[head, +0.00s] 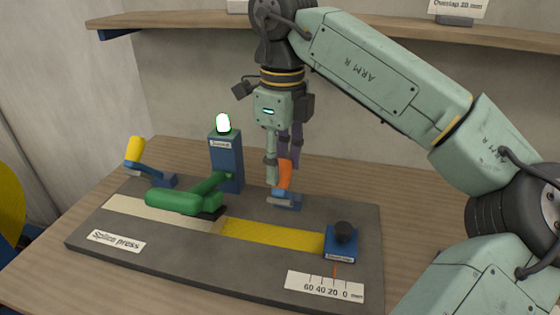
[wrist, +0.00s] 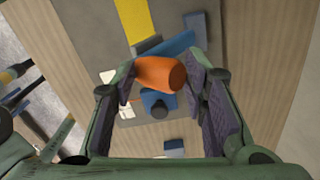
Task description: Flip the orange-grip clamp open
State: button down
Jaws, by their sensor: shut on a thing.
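The orange-grip clamp (head: 284,178) stands at the back edge of the dark press board, right of the blue post. Its orange handle points steeply upward from a low blue and grey base (head: 286,201). My gripper (head: 279,166) comes down from above, with its fingers at the orange handle. In the wrist view the orange grip (wrist: 158,74) lies between the two dark finger pads, and my gripper (wrist: 161,78) is shut on it. The fingers hide part of the handle in the head view.
A yellow-grip clamp (head: 135,150) stands at the board's left. A green lever (head: 176,200) and a blue post (head: 226,160) with a lit lamp (head: 223,124) are left of my gripper. A black-knobbed blue block (head: 341,243) is at the right. A shelf (head: 190,20) runs behind.

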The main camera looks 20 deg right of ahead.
jog(key=shift+w+d+f, duration=0.3)
jog(key=shift+d+f, duration=0.1)
jog(key=shift+f, duration=0.2)
jog(key=c, duration=1.3)
grip_release()
jog(key=shift+f, duration=0.1)
jog(key=shift+o, duration=1)
jog(key=shift+w+d+f, duration=0.15)
jog(key=shift+w+d, duration=0.1)
jog(key=shift+w, duration=0.1)
jog(key=shift+s+a, duration=0.1)
jog(key=shift+a, duration=0.05)
jog(key=shift+c, duration=0.9)
